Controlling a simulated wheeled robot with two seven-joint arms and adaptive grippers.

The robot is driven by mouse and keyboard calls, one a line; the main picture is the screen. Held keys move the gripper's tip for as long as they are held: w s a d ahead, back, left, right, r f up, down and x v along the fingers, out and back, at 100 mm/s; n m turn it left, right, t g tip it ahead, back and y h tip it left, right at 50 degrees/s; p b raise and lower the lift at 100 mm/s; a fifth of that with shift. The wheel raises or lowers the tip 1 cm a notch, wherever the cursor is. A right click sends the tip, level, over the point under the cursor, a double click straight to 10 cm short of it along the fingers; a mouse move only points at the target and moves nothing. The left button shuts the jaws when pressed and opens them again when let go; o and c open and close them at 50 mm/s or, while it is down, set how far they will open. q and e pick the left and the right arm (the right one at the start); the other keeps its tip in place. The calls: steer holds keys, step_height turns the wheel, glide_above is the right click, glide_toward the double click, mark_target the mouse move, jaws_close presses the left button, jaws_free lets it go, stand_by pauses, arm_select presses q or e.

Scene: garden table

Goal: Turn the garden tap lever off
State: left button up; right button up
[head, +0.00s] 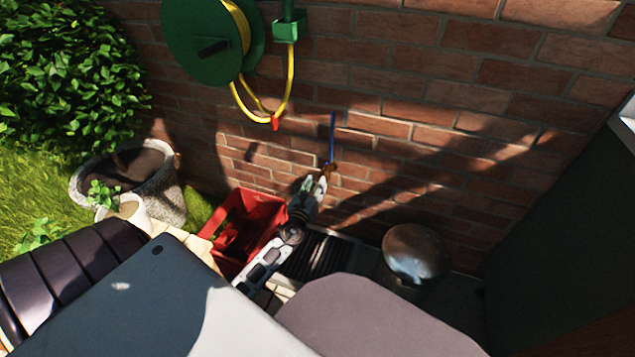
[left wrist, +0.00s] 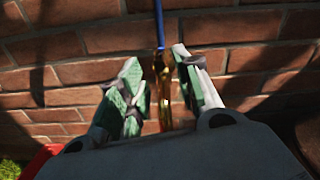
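The garden tap has a brass body (head: 329,167) on the brick wall and a thin blue lever (head: 332,135) standing straight up from it. My left gripper (head: 316,184) reaches up to the wall, just below and in front of the tap. In the left wrist view, its green-padded fingers (left wrist: 156,72) are apart. The brass body (left wrist: 163,85) shows between them, nearer the right finger, and the blue lever (left wrist: 159,24) rises beyond the fingertips. I cannot tell whether the right finger touches the brass. My right gripper is not in view.
A green hose reel (head: 205,38) with yellow hose hangs upper left of the tap. Below are a red crate (head: 262,203), a dark slatted grate (head: 318,257) and a round metal object (head: 414,252). A stone planter (head: 165,203) stands left. The wall right of the tap is clear.

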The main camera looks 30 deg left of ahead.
arm_select(q)
steer(key=v, duration=0.7)
stand_by(0.3)
steer(key=shift+s, duration=0.1)
arm_select(e)
steer(key=shift+s, duration=0.15)
stand_by(0.5)
